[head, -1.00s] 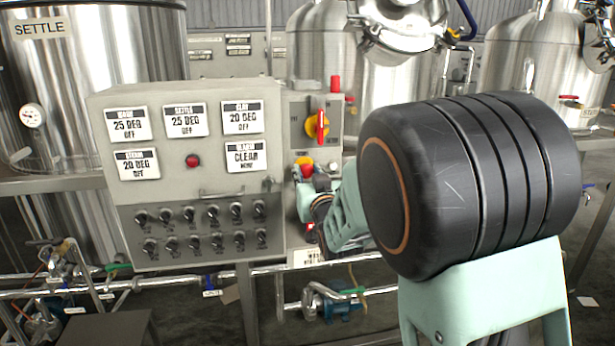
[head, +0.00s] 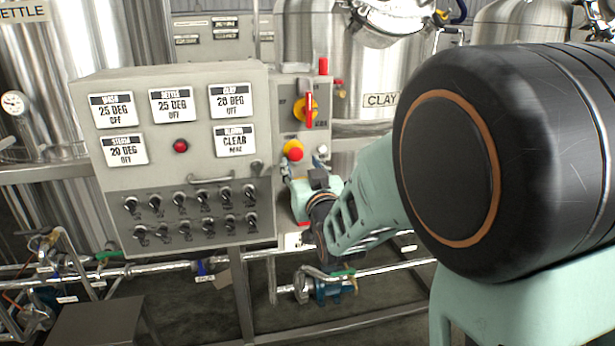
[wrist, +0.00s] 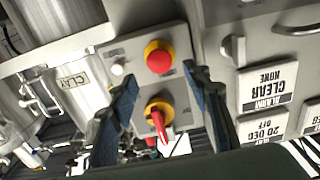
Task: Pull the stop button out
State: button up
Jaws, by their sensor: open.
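The stop button is a red mushroom head on a yellow collar; in the head view the stop button (head: 293,151) sits on the narrow grey box, below the red and yellow rotary switch (head: 306,108). In the wrist view the stop button (wrist: 159,58) is at upper middle, beyond and between the finger lines, with nothing touching it that I can see. My gripper (head: 302,172) is just below the button in the head view. In the wrist view my gripper (wrist: 158,80) has its two blue-padded fingers wide apart and empty. The rotary switch (wrist: 158,115) also shows between the fingers.
A white button (head: 322,149) is just right of the stop button. The large control panel (head: 260,150) with labels and several knobs stands left. Steel tanks (head: 350,95) stand behind. Pipes and a blue pump (head: 325,288) run below.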

jog(key=v, duration=0.6)
jog(key=shift+s, duration=0.25)
jog(key=shift+d, duration=0.1)
